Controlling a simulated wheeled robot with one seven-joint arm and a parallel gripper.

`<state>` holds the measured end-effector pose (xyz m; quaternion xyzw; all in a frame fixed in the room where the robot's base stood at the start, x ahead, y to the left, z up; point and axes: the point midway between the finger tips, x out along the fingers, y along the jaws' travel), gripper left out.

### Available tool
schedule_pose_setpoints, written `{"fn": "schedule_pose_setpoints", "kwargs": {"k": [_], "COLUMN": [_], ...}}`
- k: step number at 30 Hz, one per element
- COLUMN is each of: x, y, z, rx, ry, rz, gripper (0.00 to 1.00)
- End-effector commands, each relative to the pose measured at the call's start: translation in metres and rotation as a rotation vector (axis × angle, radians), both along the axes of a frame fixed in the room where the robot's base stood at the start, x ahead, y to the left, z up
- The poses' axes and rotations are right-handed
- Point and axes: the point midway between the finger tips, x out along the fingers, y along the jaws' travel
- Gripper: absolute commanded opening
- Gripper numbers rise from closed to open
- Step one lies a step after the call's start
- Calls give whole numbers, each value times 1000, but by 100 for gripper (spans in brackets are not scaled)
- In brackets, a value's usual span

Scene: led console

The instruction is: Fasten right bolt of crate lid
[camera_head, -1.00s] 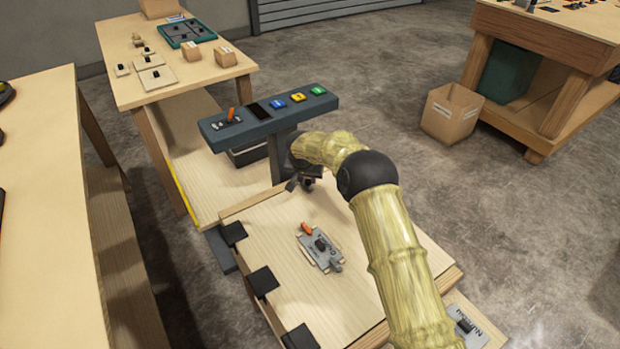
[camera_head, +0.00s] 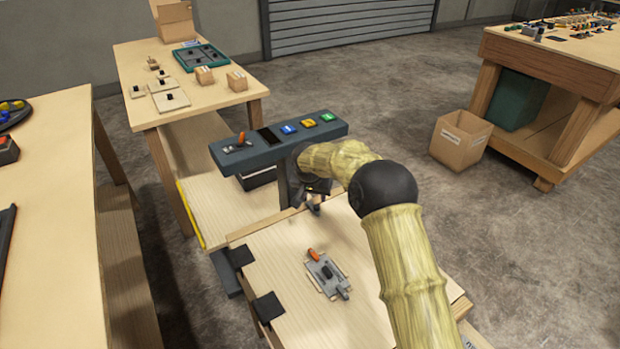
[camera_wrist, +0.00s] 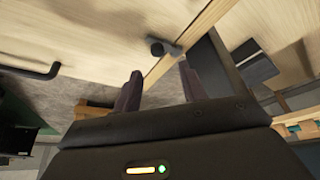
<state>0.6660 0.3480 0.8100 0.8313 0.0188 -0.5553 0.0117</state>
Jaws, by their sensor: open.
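The crate lid (camera_head: 290,240) is a pale wooden panel with black hinges along its left side. A grey plate (camera_head: 325,274) with an orange handle and a black knob lies on its middle. My gripper (camera_head: 313,207) is open at the lid's far edge, partly hidden by my arm. In the wrist view, the two dark fingers (camera_wrist: 160,82) are apart with nothing between them. A small bolt with a black knob and grey end (camera_wrist: 158,47) sits at the wooden edge, just ahead of the gap between them. I cannot tell whether it is fastened.
A dark console (camera_head: 275,143) with an orange lever and coloured buttons stands just behind my gripper. A table (camera_head: 130,60) with small boxes is beyond it at the left. A cardboard box (camera_head: 460,140) stands on the floor at the right. A black handle (camera_wrist: 35,71) shows in the wrist view.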

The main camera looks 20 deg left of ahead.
Motion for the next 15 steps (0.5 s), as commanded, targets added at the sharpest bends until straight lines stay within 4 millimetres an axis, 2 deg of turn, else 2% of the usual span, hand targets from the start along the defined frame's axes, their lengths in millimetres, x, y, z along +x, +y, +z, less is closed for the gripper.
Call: {"fn": "schedule_pose_setpoints", "kwargs": {"k": [1, 9, 15], "x": [-3, -26, -39], "y": [0, 1, 2], "z": [12, 62, 92], "rx": [1, 1, 1], "ry": [-3, -2, -1], "rz": [0, 5, 6], "gripper": [42, 42, 42]}}
